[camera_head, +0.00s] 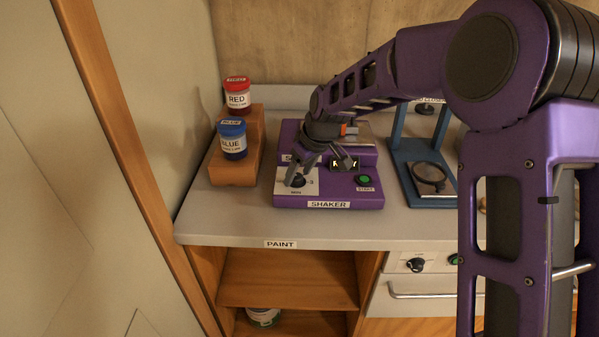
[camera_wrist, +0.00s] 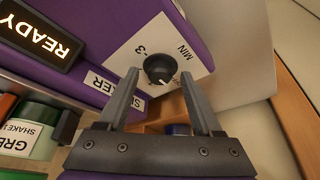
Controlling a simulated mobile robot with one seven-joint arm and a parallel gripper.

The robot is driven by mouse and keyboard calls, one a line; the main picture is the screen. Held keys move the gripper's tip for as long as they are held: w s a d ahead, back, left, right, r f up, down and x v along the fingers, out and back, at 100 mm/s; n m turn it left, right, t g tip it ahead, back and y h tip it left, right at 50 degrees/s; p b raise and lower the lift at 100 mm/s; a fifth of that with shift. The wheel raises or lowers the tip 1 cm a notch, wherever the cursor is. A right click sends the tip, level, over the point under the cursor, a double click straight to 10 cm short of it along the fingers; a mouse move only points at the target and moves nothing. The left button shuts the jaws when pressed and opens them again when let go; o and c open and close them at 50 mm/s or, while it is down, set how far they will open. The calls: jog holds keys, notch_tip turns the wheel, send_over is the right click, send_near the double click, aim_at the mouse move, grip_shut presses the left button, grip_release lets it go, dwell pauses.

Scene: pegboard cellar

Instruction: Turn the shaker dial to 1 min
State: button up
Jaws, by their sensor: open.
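The purple shaker (camera_head: 330,190) stands on the counter, and its sloped front carries a white dial plate. The black dial (camera_head: 298,180) sits on that plate; in the wrist view the dial (camera_wrist: 158,69) has a pale pointer mark near its lower edge, and a "3" and "MIN" are printed around it. I cannot tell exactly which number the pointer meets. My gripper (camera_wrist: 159,77) is open, with one finger on each side of the dial. Whether the fingers touch it is unclear. In the head view my gripper (camera_head: 318,172) partly covers the shaker's front.
The shaker's lit display (camera_wrist: 43,38) reads READY. A green START button (camera_head: 363,180) is right of the dial. Red (camera_head: 237,94) and blue (camera_head: 232,140) paint cans stand on wooden steps at left. A blue stand (camera_head: 425,165) is close on the right.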

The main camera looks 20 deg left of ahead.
grip_shut()
jog(key=shift+m, duration=0.3)
jog(key=m, duration=0.1)
jog(key=m+t+h+b, duration=0.1)
jog(key=m, duration=0.1)
jog(key=m+b, duration=0.1)
jog(key=m, duration=0.1)
jog(key=shift+s+a+t+h, duration=0.25)
jog(key=shift+t+h, duration=0.05)
jog(key=shift+h, duration=0.1)
jog(key=m+h, duration=0.1)
jog(key=m, duration=0.2)
jog(key=m+h+b, duration=0.1)
jog(key=m, duration=0.2)
jog(key=shift+a, duration=0.15)
jog(key=shift+m, duration=0.3)
